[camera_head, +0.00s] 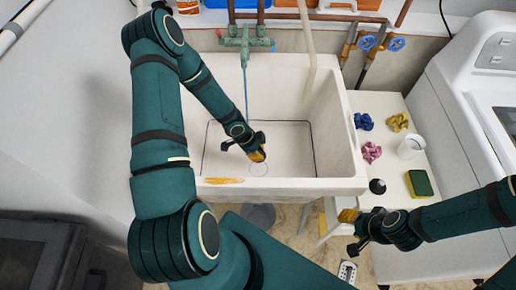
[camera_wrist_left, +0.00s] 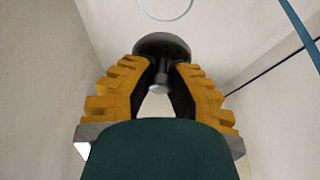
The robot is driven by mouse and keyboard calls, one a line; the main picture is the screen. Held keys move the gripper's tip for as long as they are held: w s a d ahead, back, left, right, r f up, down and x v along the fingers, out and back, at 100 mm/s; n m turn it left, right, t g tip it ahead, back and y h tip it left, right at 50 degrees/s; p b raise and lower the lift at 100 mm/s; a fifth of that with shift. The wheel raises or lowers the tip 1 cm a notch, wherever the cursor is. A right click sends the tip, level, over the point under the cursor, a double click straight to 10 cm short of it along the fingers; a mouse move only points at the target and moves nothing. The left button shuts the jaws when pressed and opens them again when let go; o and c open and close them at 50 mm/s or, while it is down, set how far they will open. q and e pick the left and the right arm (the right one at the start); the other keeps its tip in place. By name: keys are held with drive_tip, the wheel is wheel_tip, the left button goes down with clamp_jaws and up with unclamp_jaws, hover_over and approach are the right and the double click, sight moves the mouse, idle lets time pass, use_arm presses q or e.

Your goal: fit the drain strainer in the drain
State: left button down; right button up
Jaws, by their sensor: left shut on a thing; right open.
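The drain strainer (camera_wrist_left: 160,45) is a dark grey round disc with a paler stub below it. In the left wrist view it sits between the yellow fingertips of my left gripper (camera_wrist_left: 163,70), which is shut on it. In the head view my left gripper (camera_head: 257,152) is low inside the white sink (camera_head: 328,183), and the strainer cannot be made out there. The drain shows as a thin ring (camera_head: 258,169) on the sink floor, just below the fingertips in the picture. The drain ring (camera_wrist_left: 165,20) also lies beyond the strainer in the wrist view, apart from it. My right gripper (camera_head: 350,232) is open and empty, outside the sink.
A green tap (camera_head: 245,40) with a blue strand hangs over the sink. A side table (camera_head: 391,165) at right holds coloured cloths (camera_head: 371,152), a white cup (camera_head: 410,147) and a sponge (camera_head: 420,184). A white machine (camera_head: 475,80) stands further right. The sink's right side is clear.

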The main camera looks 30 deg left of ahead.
use_arm(q)
drive_tip(key=b, duration=0.4)
hover_over(262, 170)
drive_tip(key=a, duration=0.1)
drive_tip(key=shift+s+a+f, duration=0.1)
drive_tip(key=shift+s+f, duration=0.1)
drive_tip(key=shift+f, duration=0.9)
drive_tip(key=shift+s+a+f, duration=0.1)
drive_tip(key=shift+s+f, duration=0.1)
drive_tip(key=shift+f, duration=0.9)
drive_tip(key=shift+f+b, duration=2.15)
drive_tip(key=shift+f, duration=0.25)
drive_tip(key=shift+f+b, duration=0.35)
drive_tip(key=shift+f, duration=0.45)
drive_tip(key=c, duration=0.9)
unclamp_jaws()
drive_tip(key=shift+c, duration=0.2)
drive_tip(key=shift+r, duration=0.15)
drive_tip(key=v, duration=1.1)
drive_tip(key=shift+r, duration=0.35)
drive_tip(key=shift+s+a, duration=0.1)
